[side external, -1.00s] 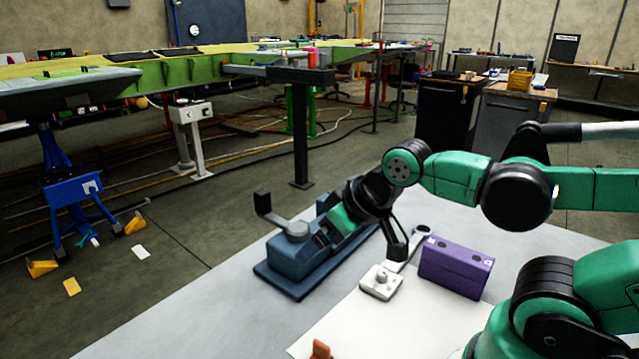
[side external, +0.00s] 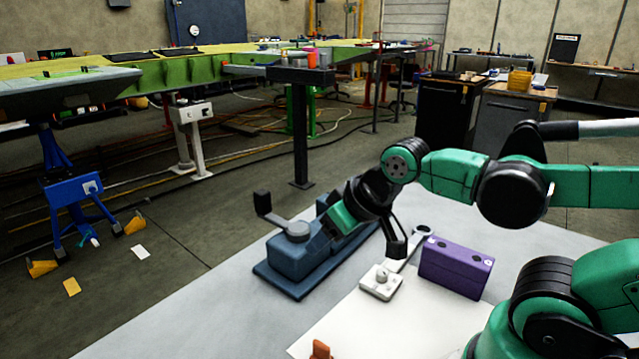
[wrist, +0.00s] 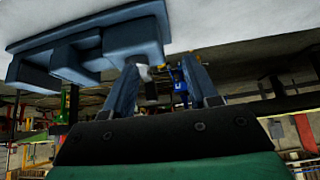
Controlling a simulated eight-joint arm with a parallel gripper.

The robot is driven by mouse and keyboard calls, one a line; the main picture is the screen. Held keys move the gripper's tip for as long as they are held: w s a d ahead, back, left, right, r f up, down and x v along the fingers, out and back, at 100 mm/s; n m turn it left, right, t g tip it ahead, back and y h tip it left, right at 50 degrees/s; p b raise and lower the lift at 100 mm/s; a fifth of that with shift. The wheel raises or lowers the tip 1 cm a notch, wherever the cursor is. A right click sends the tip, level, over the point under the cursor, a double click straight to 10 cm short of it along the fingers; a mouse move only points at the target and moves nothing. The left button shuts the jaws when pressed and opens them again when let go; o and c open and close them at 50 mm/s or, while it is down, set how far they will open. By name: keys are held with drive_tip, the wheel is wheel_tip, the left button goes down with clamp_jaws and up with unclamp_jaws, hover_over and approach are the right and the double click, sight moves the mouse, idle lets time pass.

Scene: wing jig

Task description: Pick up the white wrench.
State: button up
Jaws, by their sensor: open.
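The white wrench (side external: 404,253) lies on the table in the side view, with its dark-centred ring end towards the back and its near end by a white block. My gripper (side external: 396,248) is open, just left of the wrench. One dark finger shows clearly there. Whether it touches the wrench cannot be told. In the wrist view the two fingers of my gripper (wrist: 160,84) stand apart, and the wrench cannot be made out.
A blue-grey vise (side external: 290,262) stands close left of my gripper; it also shows in the wrist view (wrist: 95,45). A white block with a knob (side external: 380,284) and a purple box (side external: 456,266) flank the wrench. The table's front left is clear.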

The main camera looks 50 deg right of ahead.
drive_tip(key=s+d+f+m+g, duration=0.1)
drive_tip(key=d+f+m+g, duration=0.1)
drive_tip(key=d+m, duration=0.3)
drive_tip(key=s+d+f+m+g, duration=0.1)
drive_tip(key=d+f+m+g, duration=0.1)
drive_tip(key=d+m, duration=0.4)
drive_tip(key=s+d+f+m+g, duration=0.1)
drive_tip(key=d+f+m+g, duration=0.1)
drive_tip(key=d+m, duration=0.4)
drive_tip(key=shift+s+d+f+g, duration=0.1)
drive_tip(key=shift+f+g, duration=0.1)
drive_tip(key=shift+f, duration=0.2)
drive_tip(key=shift+s+d+f+g, duration=0.1)
drive_tip(key=shift+f+g, duration=0.1)
drive_tip(key=shift+f, duration=0.15)
drive_tip(key=shift+s+d+f+m, duration=0.2)
drive_tip(key=shift+s+f+m, duration=0.1)
drive_tip(key=shift+f, duration=0.15)
drive_tip(key=shift+w+f, duration=0.1)
drive_tip(key=shift+f, duration=2.45)
clamp_jaws()
